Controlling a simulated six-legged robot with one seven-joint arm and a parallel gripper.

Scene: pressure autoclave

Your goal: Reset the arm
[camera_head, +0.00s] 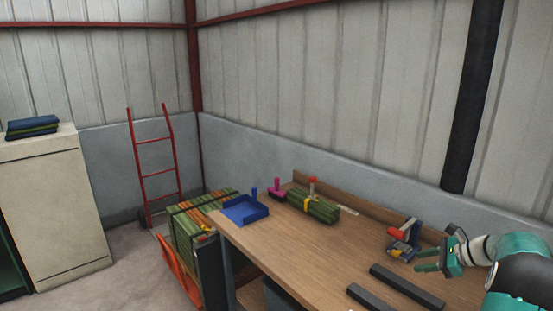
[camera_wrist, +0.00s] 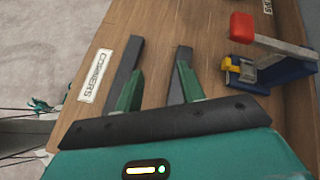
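My gripper (camera_head: 418,261) is at the right of the head view, above the right part of the wooden workbench (camera_head: 290,255). Its two green fingers are apart with nothing between them; in the wrist view they (camera_wrist: 160,92) also stand apart and empty. Past the fingertips, two dark bars lie on the bench, a left one (camera_wrist: 122,72) and a right one (camera_wrist: 179,72). My teal arm comes in from the right edge of the head view.
A blue clamp-like device with a red knob (camera_head: 397,233) stands beside my gripper. A blue tray (camera_head: 244,217), a strapped green bundle (camera_head: 313,208) and a pink-based peg (camera_head: 277,191) are farther left. A "CORNERS" label (camera_wrist: 97,75) lies on the bench. The bench's middle is clear.

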